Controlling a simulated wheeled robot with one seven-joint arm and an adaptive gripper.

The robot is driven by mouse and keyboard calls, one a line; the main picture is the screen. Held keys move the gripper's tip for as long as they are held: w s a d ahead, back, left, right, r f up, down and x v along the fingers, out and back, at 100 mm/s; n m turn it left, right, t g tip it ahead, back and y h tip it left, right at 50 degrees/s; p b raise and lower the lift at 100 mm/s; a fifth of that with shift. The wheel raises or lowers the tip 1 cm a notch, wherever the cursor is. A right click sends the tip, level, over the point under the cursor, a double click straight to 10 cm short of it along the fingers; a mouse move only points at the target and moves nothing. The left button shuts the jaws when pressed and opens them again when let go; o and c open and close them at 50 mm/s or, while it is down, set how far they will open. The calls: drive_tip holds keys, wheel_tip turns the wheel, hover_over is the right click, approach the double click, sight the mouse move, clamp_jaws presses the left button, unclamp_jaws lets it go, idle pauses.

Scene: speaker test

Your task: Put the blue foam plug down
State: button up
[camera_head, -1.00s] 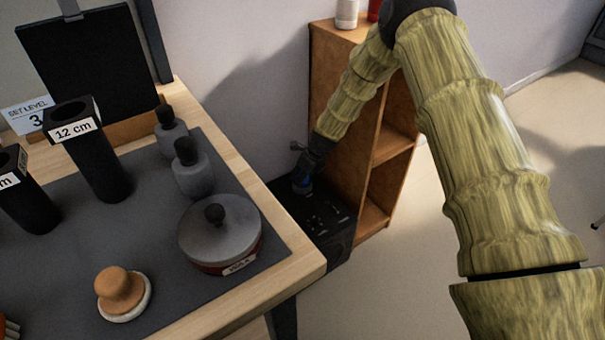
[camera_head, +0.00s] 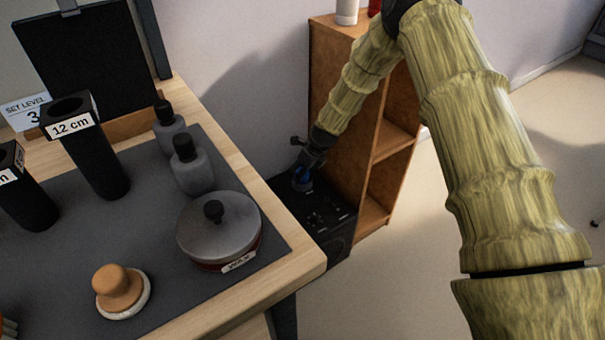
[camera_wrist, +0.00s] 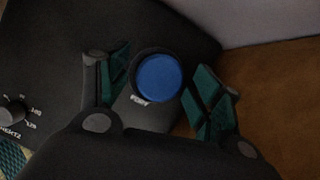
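The blue foam plug (camera_wrist: 159,77) shows as a round blue disc in the wrist view, with a dark ring around it, at the port of a black box (camera_wrist: 200,30). The label PORT is just below it. My gripper (camera_wrist: 158,88) has its two green-padded fingers spread on either side of the plug, with dark gaps between pads and plug. It looks open. In the head view my gripper (camera_head: 303,172) is low over the black box (camera_head: 325,222), and a bit of blue shows there. How deep the plug sits is hidden.
A wooden shelf (camera_head: 340,100) stands right beside the box. On the left, a table (camera_head: 290,272) carries a lidded pot (camera_head: 218,232), grey bottles (camera_head: 192,168), a tan knob-shaped object (camera_head: 118,285) and black tubes (camera_head: 95,155). A dial (camera_wrist: 12,113) is on the box.

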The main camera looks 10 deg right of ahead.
drive_tip(key=p+v, duration=0.3)
drive_tip(key=v, duration=0.8)
drive_tip(key=shift+r, duration=0.25)
drive_tip(key=shift+s+d, duration=0.1)
drive_tip(key=shift+d, duration=0.05)
